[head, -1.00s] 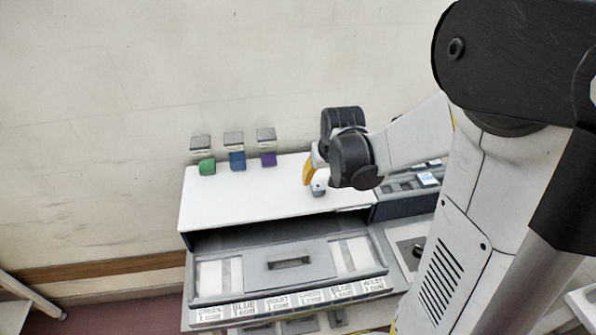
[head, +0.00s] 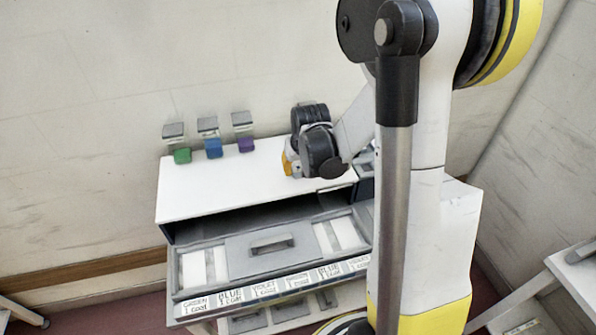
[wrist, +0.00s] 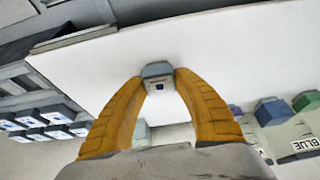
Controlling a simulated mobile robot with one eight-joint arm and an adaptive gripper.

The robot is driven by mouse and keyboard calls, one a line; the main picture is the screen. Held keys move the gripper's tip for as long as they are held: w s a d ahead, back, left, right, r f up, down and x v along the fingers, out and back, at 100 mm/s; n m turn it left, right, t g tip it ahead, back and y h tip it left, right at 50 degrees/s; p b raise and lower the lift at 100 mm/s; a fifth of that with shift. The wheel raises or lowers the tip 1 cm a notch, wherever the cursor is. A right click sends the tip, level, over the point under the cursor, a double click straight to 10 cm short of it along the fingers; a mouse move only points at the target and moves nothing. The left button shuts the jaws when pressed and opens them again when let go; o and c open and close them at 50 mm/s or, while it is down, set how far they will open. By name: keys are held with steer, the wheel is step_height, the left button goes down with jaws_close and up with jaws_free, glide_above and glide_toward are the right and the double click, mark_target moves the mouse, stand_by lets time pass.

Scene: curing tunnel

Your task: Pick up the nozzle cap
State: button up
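A small blue-grey block-like piece with a dark square on its pale face, which I take to be the nozzle cap (wrist: 158,70), sits between my fingertips in the wrist view. My gripper (wrist: 158,79) has two orange fingers that close in on it and appear to touch it from both sides. In the head view my gripper (head: 291,165) is low over the right part of the white cabinet top (head: 225,188). The cap cannot be clearly made out there. I cannot tell whether it rests on the top or is slightly raised.
Green (head: 182,156), blue (head: 213,148) and violet (head: 246,145) blocks stand along the wall behind the cabinet top. Below the top is an open drawer (head: 270,247) with labels on its front. The left of the cabinet top is clear. A rack (wrist: 50,122) shows in the wrist view.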

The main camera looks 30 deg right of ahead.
steer(key=c, duration=0.5)
steer(key=shift+o, duration=0.2)
steer(key=shift+r, duration=0.1)
